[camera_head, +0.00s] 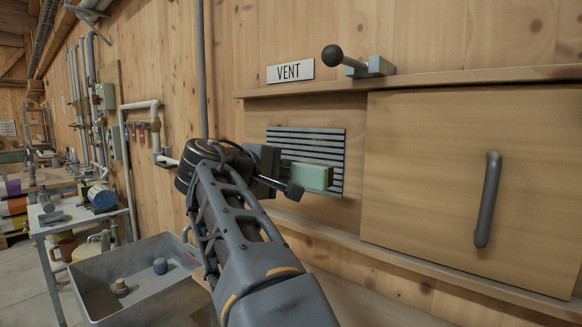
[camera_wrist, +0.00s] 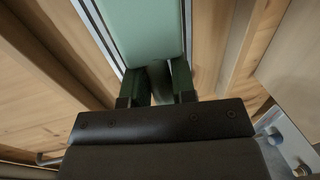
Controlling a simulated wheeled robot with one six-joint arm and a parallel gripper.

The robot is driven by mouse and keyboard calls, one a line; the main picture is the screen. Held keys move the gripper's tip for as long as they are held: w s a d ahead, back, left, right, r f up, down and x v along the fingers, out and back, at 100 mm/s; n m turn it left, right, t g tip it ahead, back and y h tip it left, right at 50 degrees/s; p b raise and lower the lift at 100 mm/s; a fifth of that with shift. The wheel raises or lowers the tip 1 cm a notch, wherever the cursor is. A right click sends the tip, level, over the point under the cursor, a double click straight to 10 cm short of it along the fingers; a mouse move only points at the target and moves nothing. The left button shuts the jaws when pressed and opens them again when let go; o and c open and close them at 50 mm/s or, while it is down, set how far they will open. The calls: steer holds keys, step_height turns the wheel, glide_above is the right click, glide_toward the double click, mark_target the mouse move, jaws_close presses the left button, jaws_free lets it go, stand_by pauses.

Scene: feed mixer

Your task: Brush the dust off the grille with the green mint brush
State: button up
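The mint green brush (camera_head: 314,176) is held at the end of my arm, its block in front of the grille (camera_head: 325,141), a grey slatted panel in the wooden wall. My gripper (camera_wrist: 157,86) is shut on the brush, with its two fingers on either side of the handle. In the wrist view the brush's pale green block (camera_wrist: 147,32) extends ahead of the fingers. I cannot tell whether the bristles touch the slats. Dust is not clearly visible.
A VENT sign (camera_head: 290,71) and a ball-ended lever (camera_head: 346,62) are above the grille. A wooden door with a grey handle (camera_head: 487,199) is to the right. A grey tray (camera_head: 137,270) with small items stands lower left, beside a cluttered workbench (camera_head: 66,218).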

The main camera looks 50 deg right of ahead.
jaws_close()
steer(key=r+p, duration=0.2)
steer(key=p, duration=0.1)
steer(key=r+p, duration=0.2)
steer(key=p, duration=0.1)
steer(key=s+r+p, duration=0.1)
steer(key=r+p, duration=0.1)
steer(key=p, duration=0.1)
steer(key=shift+d+r, duration=0.1)
steer(key=shift+r, duration=0.3)
steer(key=p, duration=0.3)
steer(key=shift+w+d+r, duration=0.1)
steer(key=shift+r, duration=0.25)
steer(key=shift+d+f+p, duration=0.1)
steer(key=shift+f+p, duration=0.2)
steer(key=shift+p, duration=0.75)
steer(key=shift+w+d+f, duration=0.15)
steer(key=shift+w+f, duration=0.05)
steer(key=shift+f, duration=0.8)
steer(key=shift+r+p+x, duration=0.2)
steer(key=shift+p+x, duration=0.25)
steer(key=shift+x, duration=1)
steer(key=shift+r+p+x, duration=0.25)
steer(key=shift+p+x, duration=0.15)
steer(key=shift+x, duration=1)
